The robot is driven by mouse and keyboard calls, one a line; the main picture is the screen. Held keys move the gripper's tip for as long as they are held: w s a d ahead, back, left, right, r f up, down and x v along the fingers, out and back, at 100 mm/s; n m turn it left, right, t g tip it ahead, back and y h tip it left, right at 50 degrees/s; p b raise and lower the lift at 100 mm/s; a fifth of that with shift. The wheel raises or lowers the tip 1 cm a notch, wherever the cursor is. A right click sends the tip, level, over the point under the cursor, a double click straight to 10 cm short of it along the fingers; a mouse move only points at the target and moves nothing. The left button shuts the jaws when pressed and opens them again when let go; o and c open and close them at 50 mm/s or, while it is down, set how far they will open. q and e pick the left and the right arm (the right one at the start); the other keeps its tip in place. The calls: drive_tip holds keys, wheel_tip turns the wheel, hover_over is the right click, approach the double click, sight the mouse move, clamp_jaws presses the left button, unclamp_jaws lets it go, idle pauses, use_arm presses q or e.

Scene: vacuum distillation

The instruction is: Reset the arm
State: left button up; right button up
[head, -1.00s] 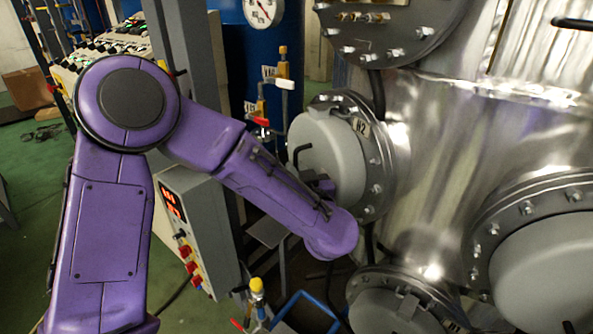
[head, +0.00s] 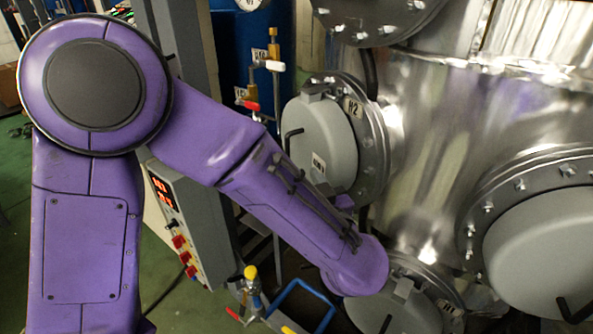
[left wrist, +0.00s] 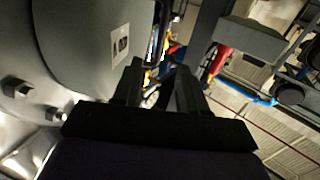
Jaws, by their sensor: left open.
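My left arm, purple, comes in from the left in the head view and bends down to the right. The gripper itself is hidden behind the forearm in the head view. In the left wrist view my left gripper (left wrist: 159,82) shows two dark fingers with a gap between them, open and empty. A grey rounded hatch cover (left wrist: 88,40) with a label fills the upper left of that view, beside the fingers. My right gripper is in neither view.
A large shiny steel vessel (head: 430,130) with flanged hatches fills the right. A lower hatch (head: 400,305) is close to the arm's end. A grey control cabinet (head: 195,220) with red digits stands behind the arm. A valve with a yellow cap (head: 250,273) and a blue tube frame (head: 305,300) are below.

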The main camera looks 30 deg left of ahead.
use_arm(q)
wheel_tip(320, 180, down, 25)
drive_tip(key=s+a+m+h, duration=0.2)
drive_tip(key=m+h, duration=0.2)
drive_tip(key=h, duration=0.3)
drive_tip(key=s+a+f+g+h, duration=0.1)
drive_tip(key=s+f+g, duration=0.3)
drive_tip(key=s+f, duration=0.5)
drive_tip(key=s+a+f+g+h, duration=0.2)
drive_tip(key=s+a+f+g, duration=0.1)
drive_tip(key=s+f, duration=0.6)
drive_tip(key=s+g, duration=0.1)
drive_tip(key=s, duration=0.3)
drive_tip(key=shift+f+h, duration=0.25)
drive_tip(key=shift+h, duration=0.05)
drive_tip(key=shift+s, duration=0.15)
